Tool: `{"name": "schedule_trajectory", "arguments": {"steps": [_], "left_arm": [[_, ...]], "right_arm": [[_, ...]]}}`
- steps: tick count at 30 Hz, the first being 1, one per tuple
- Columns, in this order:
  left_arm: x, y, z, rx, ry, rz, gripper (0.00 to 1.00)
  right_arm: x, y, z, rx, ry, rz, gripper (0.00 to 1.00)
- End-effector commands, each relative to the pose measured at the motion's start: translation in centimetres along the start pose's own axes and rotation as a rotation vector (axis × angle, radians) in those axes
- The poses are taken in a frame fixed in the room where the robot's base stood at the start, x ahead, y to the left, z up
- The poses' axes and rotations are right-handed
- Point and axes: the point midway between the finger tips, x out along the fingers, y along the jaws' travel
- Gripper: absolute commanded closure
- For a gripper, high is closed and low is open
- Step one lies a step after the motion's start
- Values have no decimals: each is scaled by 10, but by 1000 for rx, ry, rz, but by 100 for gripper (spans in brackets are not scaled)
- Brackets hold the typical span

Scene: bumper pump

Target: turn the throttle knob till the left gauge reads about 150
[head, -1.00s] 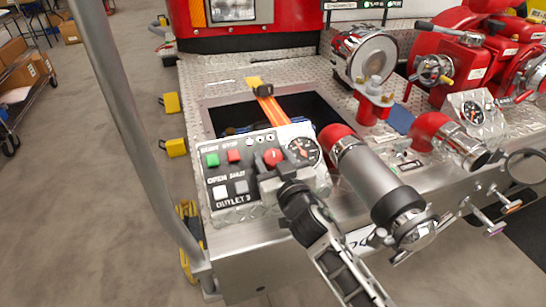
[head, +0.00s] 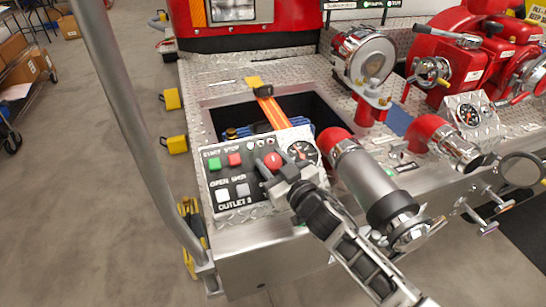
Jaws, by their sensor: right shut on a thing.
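The red throttle knob (head: 272,160) is on the grey control panel (head: 213,209) at the front edge of the metal deck. My right gripper (head: 272,163) comes from the lower right and is shut on the knob, one finger on each side. The left gauge (head: 303,152) is a dark round dial just right of the knob. Its needle shows, but the numbers are too small to read. My left gripper is not in view.
A green button (head: 213,164), a red button (head: 235,160) and two pale buttons sit left of the knob. A thick grey pipe fitting (head: 367,185) stands close right of my right arm. A second gauge (head: 468,116) is farther right. An open well lies behind the panel.

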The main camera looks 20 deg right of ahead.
Motion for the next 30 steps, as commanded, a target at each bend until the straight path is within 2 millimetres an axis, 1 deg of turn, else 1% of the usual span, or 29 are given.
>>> {"name": "schedule_trajectory", "arguments": {"steps": [3, 4, 5, 13, 17, 20, 23, 30], "left_arm": [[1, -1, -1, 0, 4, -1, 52], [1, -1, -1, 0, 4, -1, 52], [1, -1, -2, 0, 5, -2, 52], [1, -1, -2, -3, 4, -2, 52], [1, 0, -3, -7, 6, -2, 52], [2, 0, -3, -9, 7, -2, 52], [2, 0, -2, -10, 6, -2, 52], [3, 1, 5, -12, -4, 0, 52]], "right_arm": [[0, -1, 0, -2, 1, -1, 84], [0, -1, 0, -2, 1, -1, 58], [0, -1, 0, -2, 1, -1, 52], [0, -1, 0, -1, 1, 0, 52], [-8, 0, 1, 0, 0, 1, 52], [-22, -1, 2, 0, -1, 0, 52], [-45, -1, 3, 0, -2, 0, 52], [-104, -1, 3, 1, -2, -1, 52]]}}
